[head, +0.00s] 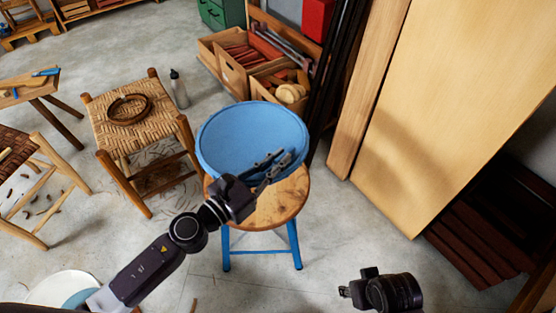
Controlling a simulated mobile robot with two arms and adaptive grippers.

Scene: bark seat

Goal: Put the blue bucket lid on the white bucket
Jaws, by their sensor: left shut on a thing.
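The blue bucket lid (245,135) is a wide blue disc, tilted, above the round wooden top of a stool. My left gripper (278,166) is shut on the lid near its lower right edge. A white round thing with teal inside (50,289), which looks like the white bucket, shows at the bottom left, partly cut off by the frame and covered by my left arm. My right gripper (346,292) is at the bottom, right of the stool and apart from the lid; its finger opening is not clear.
The stool (278,208) has blue legs. A woven seat (135,112) with a brown coil and a bottle (179,89) stand to the left. Wooden crates (240,70) are behind, large boards (450,110) lean at right. Grey floor is clear around the stool's front.

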